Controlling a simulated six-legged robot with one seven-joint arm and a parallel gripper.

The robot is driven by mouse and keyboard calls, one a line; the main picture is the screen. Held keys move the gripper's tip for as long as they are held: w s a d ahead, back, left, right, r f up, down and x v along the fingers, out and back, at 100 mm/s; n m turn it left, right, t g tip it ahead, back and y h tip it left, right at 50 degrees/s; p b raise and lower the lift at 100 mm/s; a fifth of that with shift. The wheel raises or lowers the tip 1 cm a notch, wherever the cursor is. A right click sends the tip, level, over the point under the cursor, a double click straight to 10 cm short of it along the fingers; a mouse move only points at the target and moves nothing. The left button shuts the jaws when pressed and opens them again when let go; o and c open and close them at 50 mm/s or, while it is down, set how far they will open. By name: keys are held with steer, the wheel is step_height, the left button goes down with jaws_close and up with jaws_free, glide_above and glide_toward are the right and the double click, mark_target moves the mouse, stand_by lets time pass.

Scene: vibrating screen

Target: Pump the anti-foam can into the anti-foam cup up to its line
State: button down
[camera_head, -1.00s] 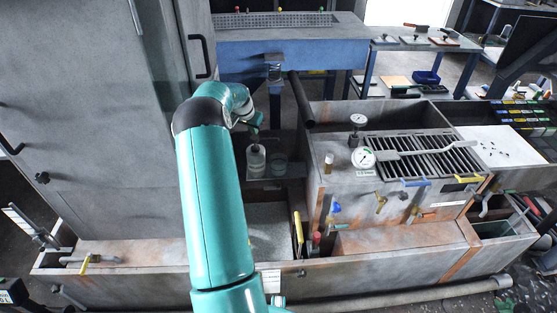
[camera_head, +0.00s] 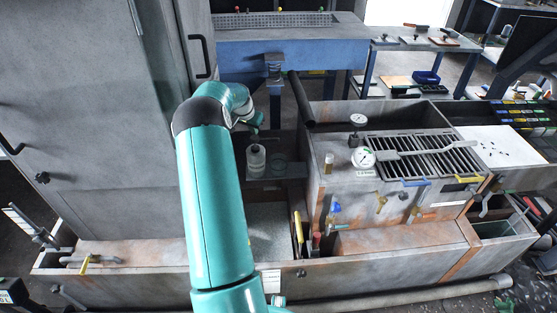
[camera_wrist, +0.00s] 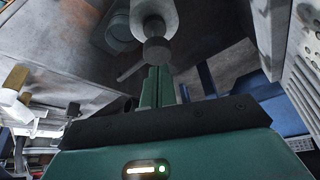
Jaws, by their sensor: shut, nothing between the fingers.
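The anti-foam can (camera_head: 256,162), a pale bottle with a dark pump top, stands upright on a small shelf behind the trough. The anti-foam cup (camera_head: 279,164), clear and greenish, stands just right of it; its line and fill level are too small to read. In the wrist view the can (camera_wrist: 153,14) shows with its round dark pump head (camera_wrist: 156,51), and the cup (camera_wrist: 118,27) is at its left. My gripper (camera_wrist: 157,72) is shut and empty, its fingertips close to the pump head. I cannot tell whether they touch.
A grey cabinet (camera_head: 95,120) stands left of the can. A blue-framed screen table (camera_head: 290,55) is behind. To the right is a metal box with gauges (camera_head: 362,157) and a grate (camera_head: 420,152). A dark pipe (camera_head: 301,100) leans behind the cup. The trough wall (camera_head: 140,280) runs in front.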

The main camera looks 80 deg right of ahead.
mark_target(255, 137)
stand_by(0.3)
steer(key=shift+f, duration=0.9)
steer(key=shift+r, duration=0.8)
steer(key=shift+f, duration=0.1)
stand_by(0.6)
steer(key=shift+f, duration=1.55)
steer(key=shift+r, duration=1.65)
